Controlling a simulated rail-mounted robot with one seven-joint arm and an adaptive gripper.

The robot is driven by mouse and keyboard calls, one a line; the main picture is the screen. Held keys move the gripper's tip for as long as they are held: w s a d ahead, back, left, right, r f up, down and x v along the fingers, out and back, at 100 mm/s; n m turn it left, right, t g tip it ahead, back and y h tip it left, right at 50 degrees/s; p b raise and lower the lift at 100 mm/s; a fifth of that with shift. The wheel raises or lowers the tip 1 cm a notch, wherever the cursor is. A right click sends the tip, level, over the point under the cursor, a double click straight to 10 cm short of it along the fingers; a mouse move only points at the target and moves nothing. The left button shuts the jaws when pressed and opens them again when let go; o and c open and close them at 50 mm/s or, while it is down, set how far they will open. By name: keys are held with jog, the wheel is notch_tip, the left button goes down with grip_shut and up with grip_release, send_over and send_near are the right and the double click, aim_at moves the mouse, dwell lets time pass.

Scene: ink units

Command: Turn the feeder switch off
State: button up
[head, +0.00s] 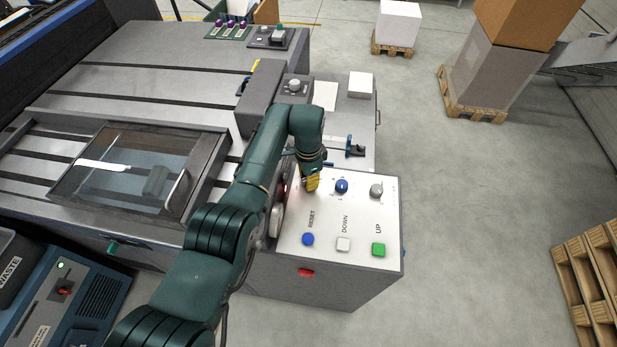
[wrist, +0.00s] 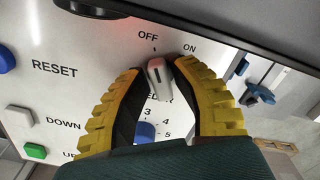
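The feeder switch (wrist: 158,76) is a small grey knob on the white control panel (head: 358,216), with OFF and ON printed above it in the wrist view. Its upper end points roughly toward the mark under OFF; I cannot tell its exact setting. The word FEEDER below is partly hidden. My gripper (wrist: 158,66) has its yellow fingers apart, one on each side of the switch, with small gaps that look clear of it. In the head view my gripper (head: 312,184) is low over the panel's upper left and hides the switch.
A blue dial (head: 341,186) and a grey knob (head: 377,190) are right of my gripper. The blue RESET (head: 308,239), white DOWN (head: 343,244) and green UP (head: 379,250) buttons line the near side. A dark machine edge borders the panel.

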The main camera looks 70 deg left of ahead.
jog(key=shift+o, duration=1.1)
jog(key=shift+r, duration=0.1)
notch_tip(320, 180, up, 12)
